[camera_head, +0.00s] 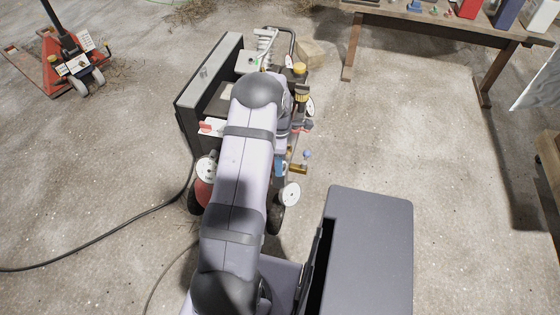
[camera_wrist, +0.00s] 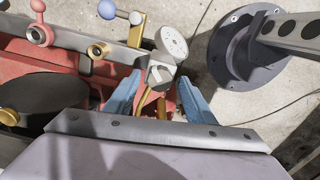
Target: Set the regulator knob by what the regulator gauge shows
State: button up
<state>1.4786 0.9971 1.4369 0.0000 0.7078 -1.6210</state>
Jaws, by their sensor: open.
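In the wrist view a round white gauge (camera_wrist: 173,42) sits on a pale grey block (camera_wrist: 161,72). Its face is oblique and too small to read. My gripper (camera_wrist: 158,100) has its two blue fingers apart. The gauge block lies just beyond the fingertips, with a brass pipe below it. No object is clearly held. A gold round knob (camera_wrist: 9,116) is at the left edge; I cannot tell whether it is the regulator knob. In the head view white dials show left (camera_head: 206,169) and right (camera_head: 290,194) of my arm, which hides much of the machine.
A red ball handle (camera_wrist: 39,34) and a blue ball handle (camera_wrist: 107,10) stand near the gauge. The wheeled machine has a dark panel (camera_head: 190,105) at its left. A black hose (camera_head: 110,237) crosses the floor. Open floor lies right of the machine, before a workbench (camera_head: 430,22).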

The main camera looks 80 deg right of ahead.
jog(key=shift+f, duration=0.1)
jog(key=c, duration=1.1)
jog(key=shift+o, duration=0.2)
